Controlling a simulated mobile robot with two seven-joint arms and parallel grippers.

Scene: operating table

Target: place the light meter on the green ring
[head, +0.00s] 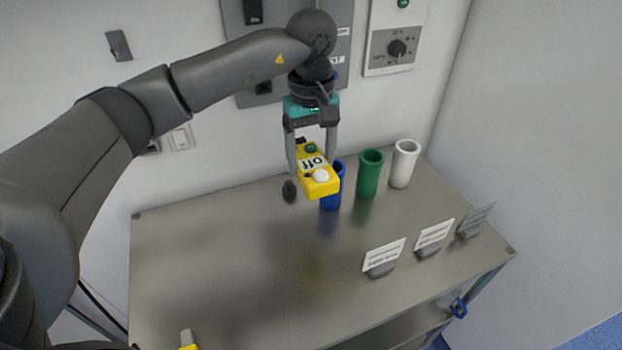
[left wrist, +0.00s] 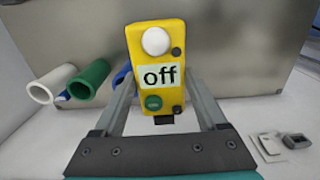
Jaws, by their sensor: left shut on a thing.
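The light meter (head: 319,180) is a yellow box with a white dome, an "off" label and a green button. My left gripper (head: 311,160) is shut on it and holds it above the table, in front of the blue tube. In the left wrist view the meter (left wrist: 157,65) sits between the two fingers (left wrist: 158,90), its dome pointing away from the gripper. A green tube (head: 368,178) with a ring-shaped open top stands upright at the back of the table, to the right of the meter. I see no separate flat green ring. My right gripper is not in view.
A blue tube (head: 331,195), partly hidden by the meter, and a white tube (head: 402,168) flank the green one. Several label cards (head: 383,257) stand at the right front. The metal table's (head: 210,260) left half is mostly clear.

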